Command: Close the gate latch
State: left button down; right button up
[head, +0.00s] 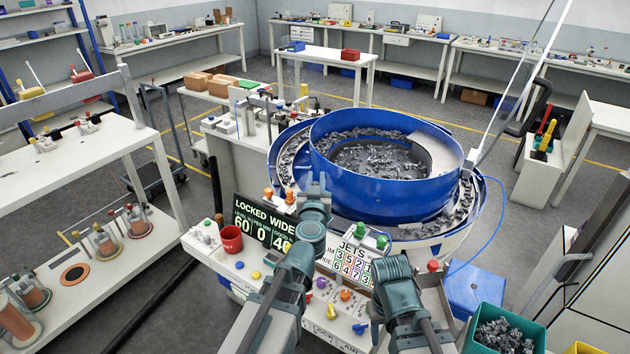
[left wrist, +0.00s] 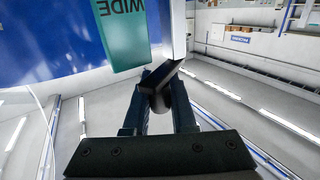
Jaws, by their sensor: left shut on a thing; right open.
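My left gripper (head: 316,188) reaches up against the front of the blue bowl feeder (head: 365,195). In the left wrist view the gripper (left wrist: 158,92) is shut on a dark, angled lever (left wrist: 168,78), which may be the gate latch. The jaws hide part of it. A teal block marked WIDE (left wrist: 122,35) is beside it, upside down in that view. In the head view my wrist hides the latch. The dark sign (head: 262,225) reads LOCKED WIDE. My right gripper (head: 374,328) is open, pointing down over the front panel, apart from the lever; its fingertips are hard to make out.
A JETS number board (head: 352,262) stands between my arms. Buttons and knobs, such as an orange knob (head: 345,295), dot the panel. A red cup (head: 231,239) stands left of the sign. A green bin of metal parts (head: 503,335) is at the lower right.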

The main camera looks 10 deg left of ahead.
pick_arm(q)
jog(key=shift+w+n+g+y, duration=0.2)
jog(key=shift+n+g+y, duration=0.55)
jog(key=shift+n+y, duration=0.5)
jog(key=shift+w+n+g+y, duration=0.15)
jog(key=shift+n+g+y, duration=0.65)
jog(key=shift+y, duration=0.9)
jog(key=shift+w+n+g+y, duration=0.2)
jog(key=shift+n+g+y, duration=0.45)
jog(key=shift+n+y, duration=0.65)
jog(key=shift+a+y, duration=0.1)
jog(key=shift+y, duration=0.35)
jog(key=c, duration=0.7)
grip_release()
jog(key=shift+c, duration=0.2)
